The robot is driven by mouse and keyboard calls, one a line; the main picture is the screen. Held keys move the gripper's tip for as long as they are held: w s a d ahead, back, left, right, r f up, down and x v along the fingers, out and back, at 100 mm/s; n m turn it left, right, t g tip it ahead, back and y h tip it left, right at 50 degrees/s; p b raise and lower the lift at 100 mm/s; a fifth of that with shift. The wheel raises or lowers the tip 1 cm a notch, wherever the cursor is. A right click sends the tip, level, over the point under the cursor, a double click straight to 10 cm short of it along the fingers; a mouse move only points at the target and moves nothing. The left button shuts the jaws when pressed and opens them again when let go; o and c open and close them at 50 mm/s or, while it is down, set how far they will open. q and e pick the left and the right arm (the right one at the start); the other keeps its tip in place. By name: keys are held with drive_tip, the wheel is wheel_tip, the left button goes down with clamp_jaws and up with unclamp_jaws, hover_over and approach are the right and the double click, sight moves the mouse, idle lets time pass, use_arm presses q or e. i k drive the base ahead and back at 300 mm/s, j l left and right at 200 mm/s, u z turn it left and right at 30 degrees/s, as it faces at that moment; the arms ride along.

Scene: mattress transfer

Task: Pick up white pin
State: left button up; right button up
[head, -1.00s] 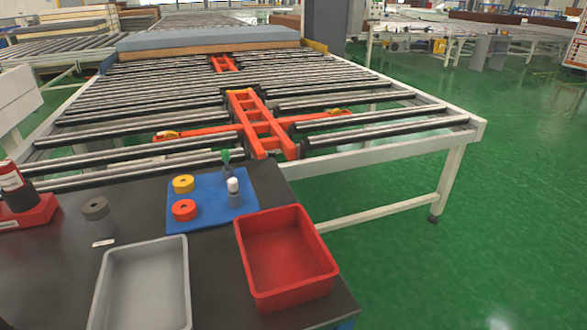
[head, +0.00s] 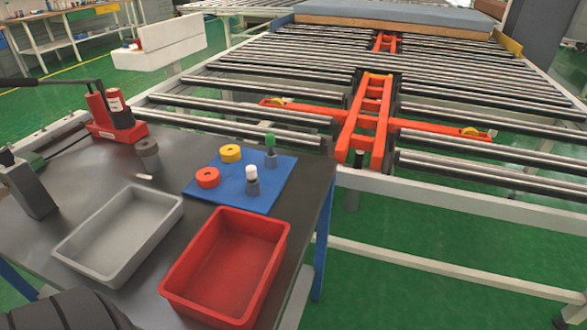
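The white pin (head: 252,173) has a white top on a grey base and stands upright on a blue mat (head: 234,196). A green-topped pin (head: 270,145) stands just behind it, to its right.
A red tray (head: 172,277) and a grey tray (head: 88,240) stand on the dark table in front of the mat. A grey cylinder (head: 148,155), a red tool (head: 116,125) and a grey block (head: 30,188) are at left. A roller conveyor (head: 440,181) lies behind.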

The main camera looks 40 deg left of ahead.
sight(251, 174)
drive_tip(key=i+l+u, duration=0.3)
drive_tip(key=l+u, duration=0.1)
drive_tip(key=u, duration=0.25)
drive_tip(key=i+l+u, duration=0.2)
drive_tip(key=u, duration=0.25)
drive_tip(key=i+l+u, duration=0.1)
drive_tip(key=l+u, duration=0.25)
drive_tip(key=u, duration=0.15)
drive_tip(key=i+l+u, duration=0.1)
drive_tip(key=l+u, duration=0.6)
drive_tip(key=u, duration=0.2)
